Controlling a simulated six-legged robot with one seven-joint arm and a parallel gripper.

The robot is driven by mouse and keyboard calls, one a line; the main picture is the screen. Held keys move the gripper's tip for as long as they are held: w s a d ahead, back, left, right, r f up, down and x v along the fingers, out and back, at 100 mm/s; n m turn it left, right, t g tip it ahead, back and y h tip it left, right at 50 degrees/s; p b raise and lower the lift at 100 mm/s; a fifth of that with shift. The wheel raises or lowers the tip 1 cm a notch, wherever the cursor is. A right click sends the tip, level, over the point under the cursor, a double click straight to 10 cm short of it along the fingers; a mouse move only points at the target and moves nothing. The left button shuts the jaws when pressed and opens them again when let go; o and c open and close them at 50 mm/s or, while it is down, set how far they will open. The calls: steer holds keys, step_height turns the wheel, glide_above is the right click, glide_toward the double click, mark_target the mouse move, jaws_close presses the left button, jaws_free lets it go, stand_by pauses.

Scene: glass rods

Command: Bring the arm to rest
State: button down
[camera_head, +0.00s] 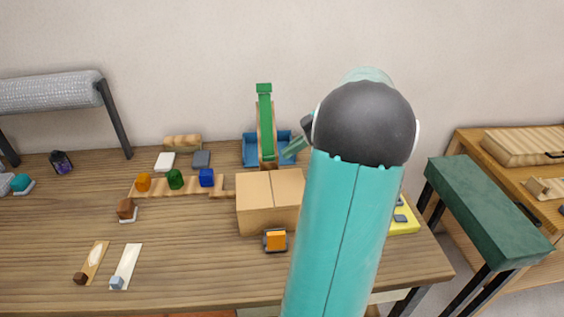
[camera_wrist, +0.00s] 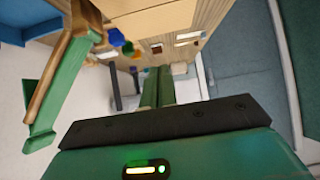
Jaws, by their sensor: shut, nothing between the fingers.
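My arm, teal with a dark joint, rises through the right middle of the head view and covers part of the table. My gripper (camera_head: 295,147) shows only in part beside it, in front of the blue tray (camera_head: 250,155) and above the table. In the wrist view the two green fingers of my gripper (camera_wrist: 158,80) lie side by side, shut, with nothing held. A green and wooden ramp (camera_wrist: 62,85) stands to their left in that view; the same ramp (camera_head: 265,120) is upright at the back of the table in the head view.
A cardboard box (camera_head: 268,202) stands mid-table with an orange item (camera_head: 276,240) before it. Orange, green (camera_head: 175,179) and blue (camera_head: 206,177) pieces stand on a wooden strip. A yellow tray (camera_head: 405,226) is partly behind my arm. A green-topped stand (camera_head: 490,210) is at the right.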

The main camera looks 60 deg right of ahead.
steer(key=v, duration=0.3)
steer(key=shift+s+r, duration=0.1)
steer(key=shift+r, duration=0.2)
steer(key=w+a+r+m+g+h, duration=0.15)
steer(key=w+a, duration=0.25)
steer(key=a, duration=0.7)
steer(key=w+a+m+g+h, duration=0.2)
steer(key=w+a+m+g, duration=0.1)
steer(key=a, duration=0.9)
steer(key=s+a+f+m+t+h, duration=0.1)
steer(key=s+a+m, duration=0.1)
steer(key=a, duration=0.7)
steer(key=s+a+f+m+t+h, duration=0.1)
steer(key=s+a, duration=0.4)
steer(key=a, duration=0.5)
steer(key=shift+f+m+t+h, duration=0.2)
steer(key=shift+m+t+h, duration=0.15)
steer(key=shift+m+h, duration=0.35)
